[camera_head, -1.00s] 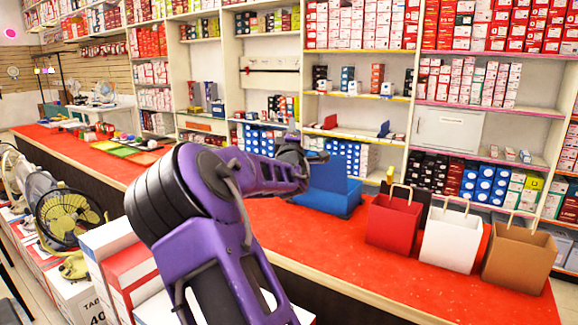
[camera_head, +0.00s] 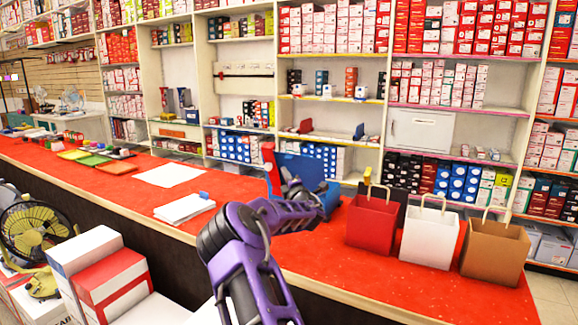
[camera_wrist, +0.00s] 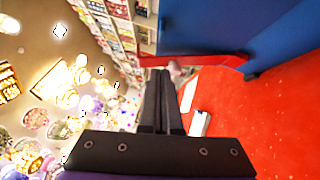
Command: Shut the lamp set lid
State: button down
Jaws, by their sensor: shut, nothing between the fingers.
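The lamp set is a blue case (camera_head: 333,196) on the red counter, partly hidden behind my arm. Its blue lid (camera_head: 305,168) stands raised, with a red strip at its left edge. My gripper (camera_head: 291,184) is in front of the lid in the head view. In the wrist view, my gripper (camera_wrist: 162,75) is shut and empty, its two dark fingers side by side. A blue panel of the case (camera_wrist: 202,25) with a red strip (camera_wrist: 200,60) lies just past the fingertips. I cannot tell whether they touch.
Red, white and brown paper bags (camera_head: 371,220) stand close to the right of the case. A white stack of paper (camera_head: 184,208) and a flat sheet (camera_head: 169,175) lie on the counter to the left. Stocked shelves (camera_head: 340,95) stand behind.

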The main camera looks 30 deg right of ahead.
aim_at(289, 164)
jog(key=shift+w+d+r, duration=0.25)
jog(key=shift+w+d, duration=0.4)
jog(key=shift+w, duration=0.05)
jog(key=shift+w+d+r, duration=0.2)
jog(key=shift+w+d, duration=0.45)
jog(key=shift+w, duration=0.1)
jog(key=shift+w+d+r, duration=0.25)
jog(key=shift+w+d, duration=0.4)
jog(key=shift+w, duration=0.05)
